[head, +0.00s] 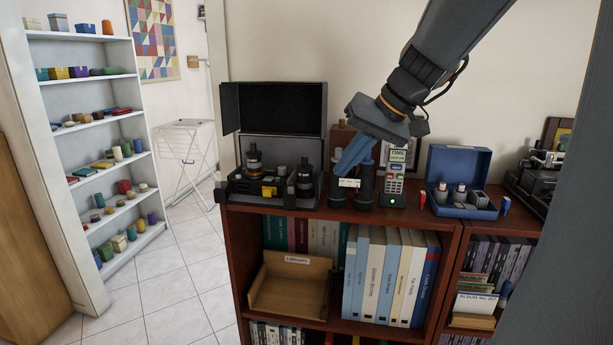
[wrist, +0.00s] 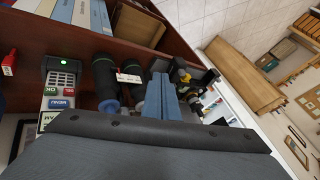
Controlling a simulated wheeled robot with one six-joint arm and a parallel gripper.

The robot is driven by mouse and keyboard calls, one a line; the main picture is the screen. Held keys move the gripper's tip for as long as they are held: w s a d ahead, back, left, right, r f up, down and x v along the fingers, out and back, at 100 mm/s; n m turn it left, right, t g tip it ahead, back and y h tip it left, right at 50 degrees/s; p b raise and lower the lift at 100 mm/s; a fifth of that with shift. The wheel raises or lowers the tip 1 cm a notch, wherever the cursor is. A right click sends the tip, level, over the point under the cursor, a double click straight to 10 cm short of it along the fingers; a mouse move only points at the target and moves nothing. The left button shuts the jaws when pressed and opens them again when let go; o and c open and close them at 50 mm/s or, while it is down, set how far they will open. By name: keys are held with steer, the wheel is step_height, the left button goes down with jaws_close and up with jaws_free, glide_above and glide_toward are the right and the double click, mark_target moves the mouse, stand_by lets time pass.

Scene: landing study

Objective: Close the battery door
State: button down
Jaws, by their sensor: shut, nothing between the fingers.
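I cannot make out a battery door for certain in either view. A pair of upright black cylinders, like binoculars (head: 366,187), stands on the bookcase top with a small white tag (head: 349,183). They also show in the wrist view (wrist: 105,80). To their left is an open black case (head: 270,203) with its lid up, holding dark devices and a yellow part. My gripper (head: 345,168) has blue fingers, shut and empty. It points down just above and in front of the binoculars, partly covering them. In the wrist view the fingers (wrist: 160,78) overlap the case contents behind; contact cannot be told.
A grey keypad device (head: 393,180) with a green light stands right of the binoculars. An open blue case (head: 462,207) lies further right, with a dark machine (head: 541,175) beyond. The bookcase (head: 338,214) holds books and a wooden tray below. Tiled floor (head: 165,280) is clear at left.

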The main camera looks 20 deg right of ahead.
mark_target(289, 191)
steer(key=x, duration=0.2)
steer(key=w+p+x, duration=0.1)
steer(key=x, duration=0.2)
steer(key=r+p+x, duration=0.1)
steer(key=x, duration=0.1)
steer(key=shift+w+a+f, duration=0.15)
steer(key=shift+w+f, duration=0.05)
steer(key=shift+w, duration=0.15)
steer(key=shift+w+a+f+p, duration=0.1)
steer(key=shift+w+a+p, duration=0.25)
steer(key=shift+a, duration=0.3)
steer(key=shift+w+a+f+p, duration=0.2)
steer(key=shift+a+p, duration=0.2)
steer(key=shift+a, duration=0.3)
steer(key=shift+w+a+f+p, duration=0.1)
steer(key=shift+w+a+p, duration=0.25)
steer(key=shift+a, duration=0.3)
steer(key=shift+s+t, duration=0.15)
steer(key=shift+t, duration=0.15)
